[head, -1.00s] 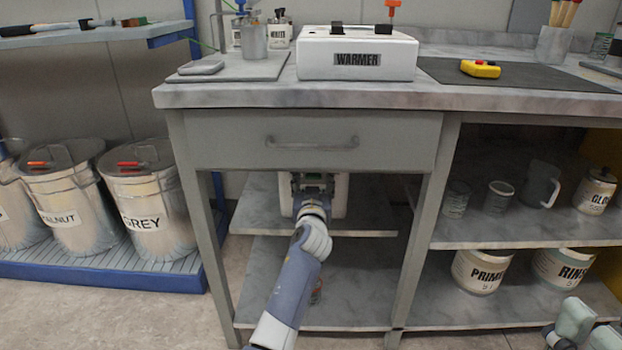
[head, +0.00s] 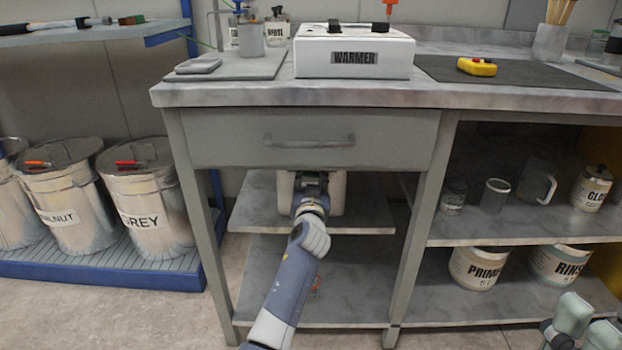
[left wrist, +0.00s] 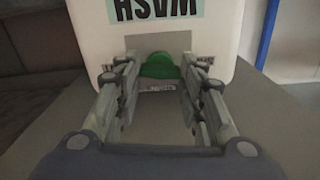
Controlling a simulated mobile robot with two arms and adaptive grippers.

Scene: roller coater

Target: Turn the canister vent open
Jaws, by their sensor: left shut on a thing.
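The canister (head: 337,196) is a white box on the upper shelf under the drawer, mostly hidden behind my left gripper. In the left wrist view the white canister (left wrist: 225,35) fills the top, with a dark-lettered pale green label that appears upside down. A green vent knob (left wrist: 160,66) sticks out from a grey patch on its face. My left gripper (head: 311,180) reaches in under the drawer. In the left wrist view its fingers (left wrist: 160,78) stand on either side of the green knob, shut on it. The knob's exact angle is hard to tell.
The drawer front (head: 305,140) hangs close above my gripper. The table's legs (head: 412,230) stand on both sides of the opening. The lower shelf (head: 360,290) has free room. The right-hand shelves hold cups, a jug and tubs. Part of my right arm shows at bottom right.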

